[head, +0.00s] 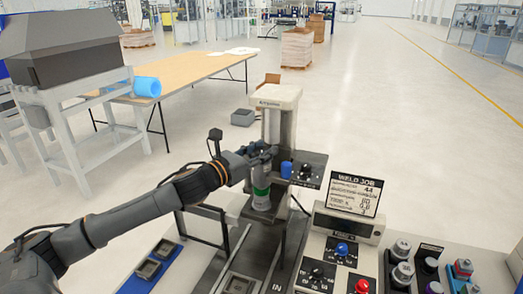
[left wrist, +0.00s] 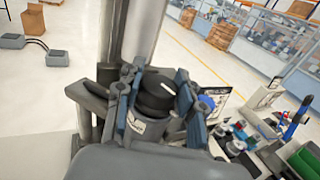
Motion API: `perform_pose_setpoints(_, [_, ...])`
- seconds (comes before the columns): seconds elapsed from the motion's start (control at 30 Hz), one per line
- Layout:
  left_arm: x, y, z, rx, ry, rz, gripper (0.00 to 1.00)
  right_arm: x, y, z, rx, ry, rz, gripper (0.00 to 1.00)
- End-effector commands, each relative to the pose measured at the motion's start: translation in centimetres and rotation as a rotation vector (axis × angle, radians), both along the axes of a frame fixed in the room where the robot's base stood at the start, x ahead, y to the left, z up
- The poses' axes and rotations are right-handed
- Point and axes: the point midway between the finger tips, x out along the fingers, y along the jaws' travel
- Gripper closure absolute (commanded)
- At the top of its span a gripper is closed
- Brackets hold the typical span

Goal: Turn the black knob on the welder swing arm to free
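The welder (head: 278,100) stands on the bench with a pale column and top. Its swing arm carries an upright grey cylinder with a green band (head: 261,186). In the left wrist view, the black knob (left wrist: 157,92) with a white pointer line sits on top of a labelled grey body. My left gripper (head: 258,154) is at the top of that cylinder in the head view and hides the knob there. In the left wrist view, the fingers of my left gripper (left wrist: 154,100) are spread on both sides of the knob; firm contact does not show. My right gripper is not in view.
A panel with a blue part (head: 286,169) and another black knob (head: 306,172) is just right of my gripper. A weld job sign (head: 353,194) and a control box (head: 338,266) stand in front.

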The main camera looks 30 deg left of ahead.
Motion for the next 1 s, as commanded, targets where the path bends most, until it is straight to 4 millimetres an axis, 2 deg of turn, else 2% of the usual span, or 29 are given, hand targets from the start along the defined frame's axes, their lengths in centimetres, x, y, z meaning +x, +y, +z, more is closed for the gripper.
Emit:
perform_pose_setpoints(0.03, [0.0, 0.0, 0.0, 0.000, 0.000, 0.000, 0.79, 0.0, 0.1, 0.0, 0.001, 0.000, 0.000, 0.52])
perform_pose_setpoints(0.1, [0.0, 0.0, 0.0, 0.000, 0.000, 0.000, 0.94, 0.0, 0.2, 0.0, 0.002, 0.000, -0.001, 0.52])
perform_pose_setpoints(0.13, [0.0, 0.0, 0.0, 0.000, 0.000, 0.000, 0.94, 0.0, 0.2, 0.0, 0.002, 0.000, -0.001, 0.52])
perform_pose_setpoints(0.47, [0.0, -0.1, 0.1, -0.002, -0.003, 0.052, 0.94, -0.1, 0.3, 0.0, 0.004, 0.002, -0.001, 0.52])
perform_pose_setpoints(0.67, [0.0, -0.2, 0.2, -0.004, -0.003, 0.174, 0.94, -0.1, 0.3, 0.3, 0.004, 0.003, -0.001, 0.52])
perform_pose_setpoints(1.0, [0.0, -0.2, 0.5, -0.004, -0.002, 0.433, 0.94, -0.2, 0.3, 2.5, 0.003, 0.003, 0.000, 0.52])
